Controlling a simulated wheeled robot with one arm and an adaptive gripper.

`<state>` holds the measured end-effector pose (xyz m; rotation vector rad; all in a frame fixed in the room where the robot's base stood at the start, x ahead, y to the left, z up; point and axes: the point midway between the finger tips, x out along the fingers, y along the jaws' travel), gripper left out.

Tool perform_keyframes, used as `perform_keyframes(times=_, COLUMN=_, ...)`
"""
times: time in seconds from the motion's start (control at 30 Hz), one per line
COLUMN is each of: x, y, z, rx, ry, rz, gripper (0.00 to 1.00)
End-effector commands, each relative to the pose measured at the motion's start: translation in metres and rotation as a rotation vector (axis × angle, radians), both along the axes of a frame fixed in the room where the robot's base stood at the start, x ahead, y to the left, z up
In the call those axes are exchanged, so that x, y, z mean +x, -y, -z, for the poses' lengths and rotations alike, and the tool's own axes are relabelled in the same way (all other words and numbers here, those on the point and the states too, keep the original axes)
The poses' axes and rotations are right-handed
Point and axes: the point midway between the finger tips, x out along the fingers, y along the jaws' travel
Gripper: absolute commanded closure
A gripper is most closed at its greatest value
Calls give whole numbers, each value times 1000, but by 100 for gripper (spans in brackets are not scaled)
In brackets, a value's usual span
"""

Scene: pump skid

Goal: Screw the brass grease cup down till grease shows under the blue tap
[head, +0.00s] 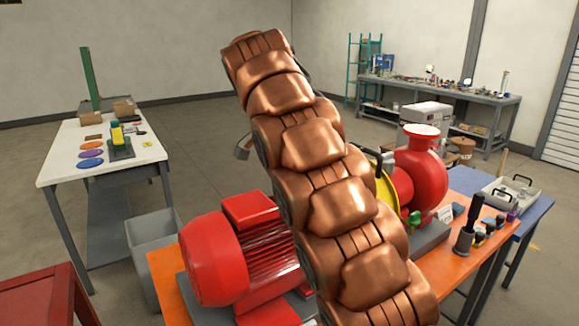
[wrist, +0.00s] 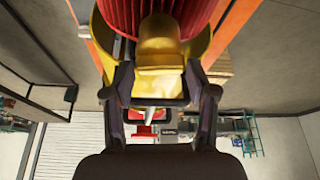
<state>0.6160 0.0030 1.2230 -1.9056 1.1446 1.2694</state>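In the wrist view my gripper (wrist: 159,84) has its two dark fingers apart, one on each side of a brass-yellow rounded piece (wrist: 160,45). This may be the brass grease cup, but I cannot tell it surely from the yellow guard (wrist: 102,42) behind it. Whether the fingers touch it does not show. In the head view my copper arm covers the middle, and my gripper is hidden. The yellow guard also shows there (head: 386,188), between the red motor (head: 240,255) and the red pump (head: 424,170). I cannot make out the blue tap or any grease.
The skid stands on an orange-topped bench (head: 165,275). A green knob (head: 413,219) sits by the pump. Dark-handled tools (head: 465,236) and a grey tray (head: 511,196) lie to the right. A white table (head: 60,160) is at left, with a grey bin (head: 150,235) near it.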

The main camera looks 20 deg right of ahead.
Motion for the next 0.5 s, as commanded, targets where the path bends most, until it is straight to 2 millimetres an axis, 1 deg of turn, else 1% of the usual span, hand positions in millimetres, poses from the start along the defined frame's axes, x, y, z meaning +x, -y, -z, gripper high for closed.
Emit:
perform_keyframes(times=0.03, x=0, y=0, z=0, rx=0, ry=0, rz=0, gripper=35)
perform_keyframes(times=0.13, x=0, y=0, z=0, rx=1, ry=-1, rz=-1, gripper=24)
perform_keyframes(times=0.17, x=0, y=0, z=0, rx=0, ry=-2, rz=-1, gripper=23)
perform_keyframes(times=0.5, x=0, y=0, z=1, rx=0, ry=-2, rz=-1, gripper=23)
